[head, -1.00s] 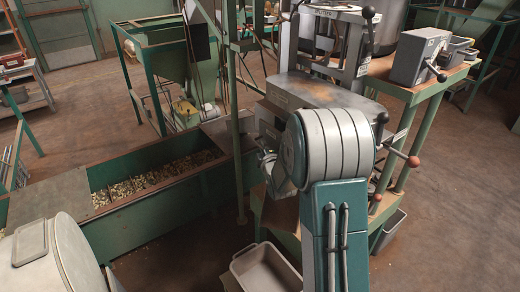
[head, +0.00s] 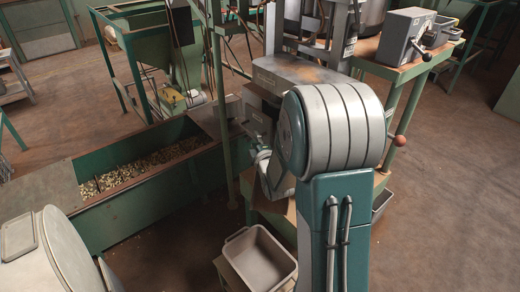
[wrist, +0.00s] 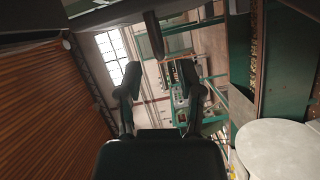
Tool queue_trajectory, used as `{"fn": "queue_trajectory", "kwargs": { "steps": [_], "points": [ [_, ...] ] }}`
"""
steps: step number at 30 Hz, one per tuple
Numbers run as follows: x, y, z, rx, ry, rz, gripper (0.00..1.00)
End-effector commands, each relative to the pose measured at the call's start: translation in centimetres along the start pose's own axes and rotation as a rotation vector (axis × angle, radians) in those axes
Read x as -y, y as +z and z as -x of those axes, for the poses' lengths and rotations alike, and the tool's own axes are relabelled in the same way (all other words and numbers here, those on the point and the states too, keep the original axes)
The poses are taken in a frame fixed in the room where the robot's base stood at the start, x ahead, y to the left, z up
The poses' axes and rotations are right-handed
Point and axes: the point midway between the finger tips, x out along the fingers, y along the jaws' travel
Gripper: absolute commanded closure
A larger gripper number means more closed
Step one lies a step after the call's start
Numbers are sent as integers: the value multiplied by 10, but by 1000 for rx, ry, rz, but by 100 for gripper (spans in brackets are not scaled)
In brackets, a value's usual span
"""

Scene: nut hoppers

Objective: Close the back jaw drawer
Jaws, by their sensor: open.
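The grey machine with a worn, flat top (head: 300,72) stands behind my arm in the head view. A grey block (head: 258,112) shows on its left side, below the top; I cannot tell whether this is the back jaw drawer or how far out it is. My arm hides much of the machine's front. The gripper's fingers are hidden in the head view. In the wrist view my gripper (wrist: 159,72) is open, with nothing between its fingers. A dark, rounded bar (wrist: 153,36) hangs beyond the fingertips, between them in the picture; contact is not visible.
A green trough of nuts (head: 92,210) lies left of the machine. A green post (head: 221,120) stands close beside the machine. A bench with a grey box (head: 402,36) stands at right. Brown floor is open at far right.

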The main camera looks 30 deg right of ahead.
Motion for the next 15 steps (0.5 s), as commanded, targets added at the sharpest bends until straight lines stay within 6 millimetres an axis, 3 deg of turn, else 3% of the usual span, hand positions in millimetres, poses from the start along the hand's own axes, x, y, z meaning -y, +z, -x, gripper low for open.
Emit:
{"fn": "queue_trajectory", "kwargs": {
  "steps": [6,15],
  "points": [
    [0,0,39,0,0,1,52],
    [1,0,52,-1,0,1,52]
  ]
}}
